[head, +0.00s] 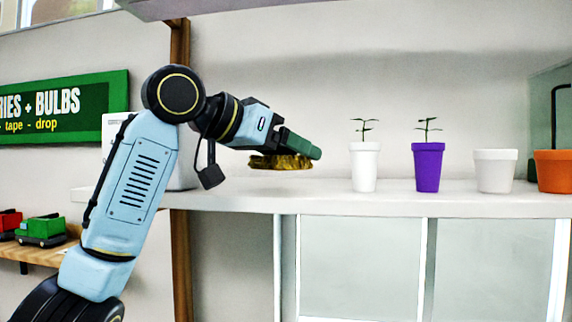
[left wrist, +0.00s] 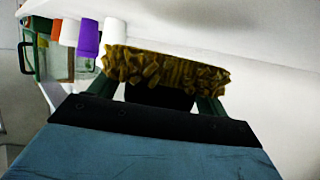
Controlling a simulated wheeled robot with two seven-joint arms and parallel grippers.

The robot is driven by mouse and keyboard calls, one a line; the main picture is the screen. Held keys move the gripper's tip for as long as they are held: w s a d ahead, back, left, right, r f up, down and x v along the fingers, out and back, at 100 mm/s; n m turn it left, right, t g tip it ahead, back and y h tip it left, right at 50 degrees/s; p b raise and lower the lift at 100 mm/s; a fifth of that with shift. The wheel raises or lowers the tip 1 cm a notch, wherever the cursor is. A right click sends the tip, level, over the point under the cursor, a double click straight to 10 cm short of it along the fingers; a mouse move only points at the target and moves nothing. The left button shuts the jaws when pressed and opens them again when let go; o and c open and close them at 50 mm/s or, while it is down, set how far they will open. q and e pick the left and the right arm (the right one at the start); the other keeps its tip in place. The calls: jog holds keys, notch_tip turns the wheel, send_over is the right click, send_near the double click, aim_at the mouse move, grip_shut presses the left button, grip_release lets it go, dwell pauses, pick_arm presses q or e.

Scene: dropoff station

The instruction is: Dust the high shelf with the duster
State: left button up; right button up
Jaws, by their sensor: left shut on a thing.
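My left gripper (head: 305,146) reaches in from the left, level with the space above the high white shelf (head: 400,200). It is shut on the duster, whose gold-brown ruffled head (head: 280,162) shows just under the gripper fingers. The duster head also shows in the left wrist view (left wrist: 165,70), between the green fingers. In the head view the duster head is close over the shelf top; I cannot tell if it touches. The duster's handle is mostly hidden by the gripper. My right gripper is in neither view.
On the shelf to the right stand a white pot (head: 365,168) and a purple pot (head: 428,168) with seedlings, an empty white pot (head: 495,172) and an orange pot (head: 553,172). A green sign (head: 60,108) hangs at left. Toy trucks (head: 40,231) sit on a lower wooden shelf.

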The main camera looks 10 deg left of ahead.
aim_at(256, 167)
pick_arm(q)
jog(key=shift+r, duration=0.4)
jog(key=a, duration=0.1)
jog(key=a+r, duration=0.1)
jog(key=a, duration=0.1)
jog(key=shift+s+r, duration=0.1)
jog(key=shift+r, duration=0.2)
jog(key=shift+a+f, duration=0.1)
jog(key=shift+f, duration=0.1)
notch_tip(256, 167, down, 2)
jog(key=shift+f, duration=0.75)
jog(key=shift+f+b, duration=0.65)
jog(key=shift+f, duration=0.4)
